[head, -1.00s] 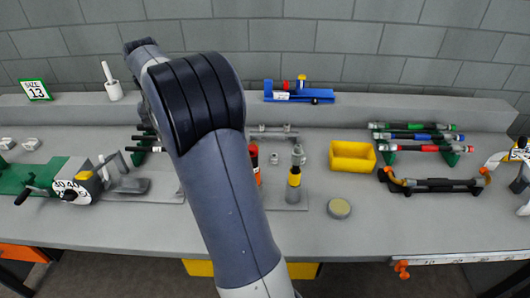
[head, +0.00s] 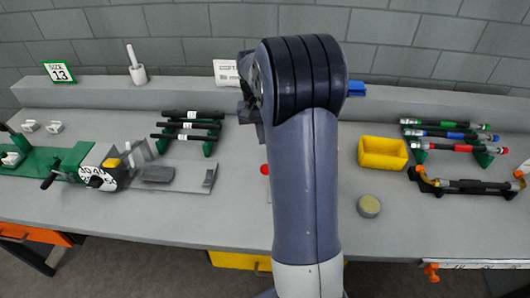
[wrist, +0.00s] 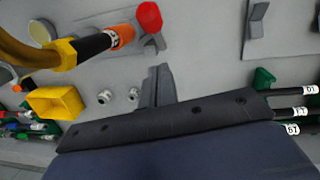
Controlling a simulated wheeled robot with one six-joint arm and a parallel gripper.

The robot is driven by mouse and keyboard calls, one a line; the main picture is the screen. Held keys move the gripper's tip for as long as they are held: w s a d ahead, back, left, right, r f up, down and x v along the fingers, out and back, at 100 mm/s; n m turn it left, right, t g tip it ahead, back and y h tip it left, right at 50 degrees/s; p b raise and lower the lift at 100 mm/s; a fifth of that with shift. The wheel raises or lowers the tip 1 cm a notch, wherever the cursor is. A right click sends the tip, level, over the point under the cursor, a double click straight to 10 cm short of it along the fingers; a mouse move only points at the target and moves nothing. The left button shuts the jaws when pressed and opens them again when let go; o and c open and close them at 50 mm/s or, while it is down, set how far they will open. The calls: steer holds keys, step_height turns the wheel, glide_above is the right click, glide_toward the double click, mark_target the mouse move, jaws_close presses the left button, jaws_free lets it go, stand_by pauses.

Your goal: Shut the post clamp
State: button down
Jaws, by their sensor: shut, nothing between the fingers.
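My gripper (wrist: 154,88) shows in the wrist view with its dark fingers together and nothing between them, above the grey bench. A red knob (wrist: 149,17), which looks like the post clamp's handle, is beyond the fingertips, apart from them. Beside it is a black bar with a yellow collar and a labelled orange band (wrist: 122,36). A small grey bracket (wrist: 154,44) sits below the knob. I cannot tell how far the clamp is open. In the head view only a red tip (head: 265,169) shows left of my arm, which hides the rest and my fingers.
A yellow bin (head: 383,153) and a round tan disc (head: 369,206) are right of my arm. Racked hoses (head: 450,135) lie farther right. The dial machine (head: 100,178) and dark rods (head: 190,125) are to the left. Two small fittings (wrist: 118,95) lie near my fingers.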

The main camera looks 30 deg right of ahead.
steer(key=shift+s+a+f, duration=0.2)
steer(key=shift+s+f, duration=0.3)
steer(key=shift+f, duration=0.2)
steer(key=shift+s+a+f, duration=0.2)
steer(key=shift+s+f, duration=0.35)
steer(key=shift+f, duration=0.1)
steer(key=shift+s+a+f, duration=0.2)
steer(key=shift+s+f, duration=0.3)
steer(key=shift+f, duration=0.2)
steer(key=shift+f, duration=0.15)
